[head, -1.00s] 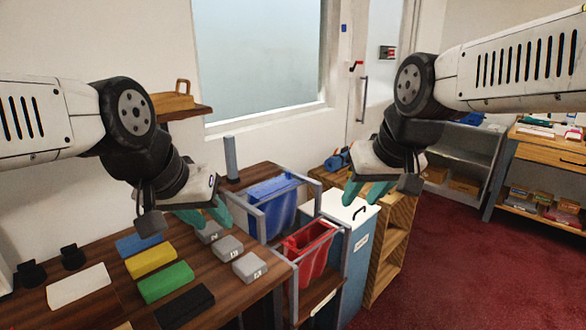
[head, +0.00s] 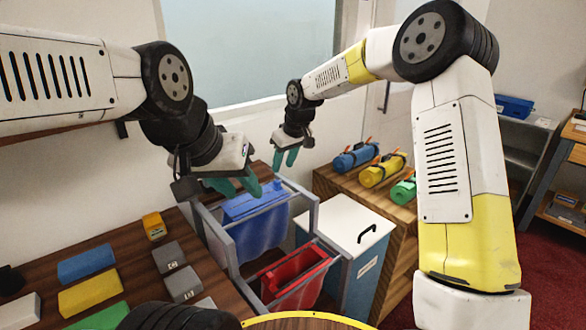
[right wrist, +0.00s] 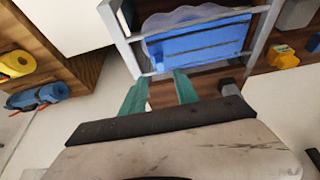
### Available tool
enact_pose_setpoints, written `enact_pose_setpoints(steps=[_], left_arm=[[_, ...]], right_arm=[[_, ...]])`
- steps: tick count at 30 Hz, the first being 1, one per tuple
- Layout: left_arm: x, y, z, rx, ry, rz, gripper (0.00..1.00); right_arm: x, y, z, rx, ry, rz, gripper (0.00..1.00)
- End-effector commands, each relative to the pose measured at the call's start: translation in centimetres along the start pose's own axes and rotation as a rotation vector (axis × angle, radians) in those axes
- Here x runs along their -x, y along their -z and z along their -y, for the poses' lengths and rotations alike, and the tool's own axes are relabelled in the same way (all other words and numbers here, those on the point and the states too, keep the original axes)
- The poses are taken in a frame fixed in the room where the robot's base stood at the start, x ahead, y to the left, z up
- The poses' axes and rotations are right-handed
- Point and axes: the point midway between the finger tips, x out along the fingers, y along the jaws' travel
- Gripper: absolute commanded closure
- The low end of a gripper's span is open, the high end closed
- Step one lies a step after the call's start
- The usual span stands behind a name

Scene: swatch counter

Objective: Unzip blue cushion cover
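The blue cushion cover (head: 262,225) hangs in a grey metal frame beside the wooden counter. A flat blue block shape shows in its top, and it also fills the top of the right wrist view (right wrist: 200,45). I cannot make out a zip or its pull. My left gripper (head: 236,186) is open and empty above the frame's near left side. My right gripper (head: 285,158) is open and empty, above and beyond the cover in the head view. In the right wrist view its two teal fingers (right wrist: 160,94) stand apart near the frame's edge, with nothing between them.
A red cover (head: 295,280) hangs in a frame nearer to me. A white-topped bin (head: 345,230) stands to the right. A wooden shelf (head: 335,187) carries blue, yellow and green rolls. Coloured and grey blocks (head: 90,298) and an orange-yellow item (head: 154,226) occupy the counter.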

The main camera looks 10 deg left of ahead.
Motion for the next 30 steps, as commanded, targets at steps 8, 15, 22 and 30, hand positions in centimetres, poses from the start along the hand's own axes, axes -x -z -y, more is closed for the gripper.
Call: enact_pose_setpoints(steps=[8, 15, 22, 30], left_arm=[[0.0, 0.0, 0.0, 0.0, 0.0, -0.001, 0.64], [0.0, 0.0, 0.0, 0.0, 0.0, 0.0, 0.64], [0.0, 0.0, 0.0, 0.0, 0.0, 0.0, 0.64], [0.0, 0.0, 0.0, 0.0, 0.0, 0.0, 0.64]], right_arm=[[-3.5, 0.1, 0.2, 0.003, 0.006, 0.003, 0.64], [-7.0, 0.1, 0.1, 0.002, 0.005, 0.003, 0.64], [-8.2, 0.1, 0.1, 0.001, 0.004, 0.001, 0.64], [-8.2, 0.1, 0.1, 0.002, 0.004, 0.001, 0.77]])
